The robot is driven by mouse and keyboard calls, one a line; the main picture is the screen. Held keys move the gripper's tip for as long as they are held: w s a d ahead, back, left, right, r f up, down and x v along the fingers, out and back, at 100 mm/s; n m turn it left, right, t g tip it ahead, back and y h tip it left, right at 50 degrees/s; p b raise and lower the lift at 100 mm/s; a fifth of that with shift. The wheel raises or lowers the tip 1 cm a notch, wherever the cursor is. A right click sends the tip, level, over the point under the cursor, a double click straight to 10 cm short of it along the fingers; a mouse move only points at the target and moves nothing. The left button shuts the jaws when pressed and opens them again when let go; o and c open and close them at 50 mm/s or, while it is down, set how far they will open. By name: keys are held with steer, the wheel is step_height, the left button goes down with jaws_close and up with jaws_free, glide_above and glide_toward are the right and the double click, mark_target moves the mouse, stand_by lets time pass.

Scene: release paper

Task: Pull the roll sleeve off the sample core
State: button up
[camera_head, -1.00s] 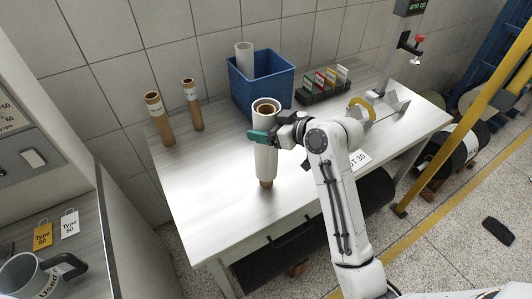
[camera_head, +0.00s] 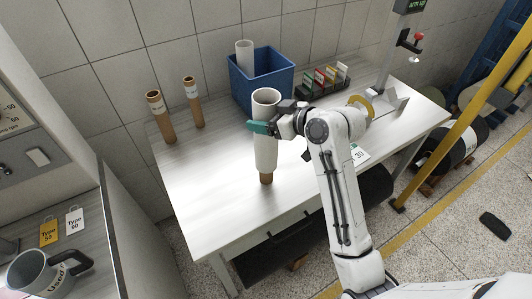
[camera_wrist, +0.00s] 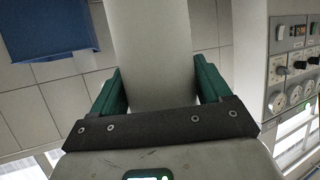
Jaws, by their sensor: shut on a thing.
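The white roll sleeve (camera_head: 266,150) stands upright near the table's middle, around the brown sample core (camera_head: 266,177). A short length of core shows below the sleeve, its foot on the table; the rest is hidden inside. The sleeve's open top shows a pale hollow inside. My gripper (camera_head: 262,128) is shut on the sleeve in its upper part, coming from the right, with a green finger showing. In the wrist view the green fingers (camera_wrist: 158,85) lie on both sides of the white sleeve (camera_wrist: 152,40).
Two brown tubes (camera_head: 160,117) stand at the back left of the table (camera_head: 205,185). A blue bin (camera_head: 262,90) with a white tube stands behind the sleeve. A rack of coloured cards (camera_head: 323,84) and a metal stand are to the right. The table's front left is clear.

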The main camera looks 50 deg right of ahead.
mark_target(256, 96)
steer(key=shift+r, duration=3.25)
step_height(256, 96, up, 7)
step_height(256, 96, up, 7)
stand_by(1.5)
stand_by(0.3)
steer(key=shift+r, duration=1.9)
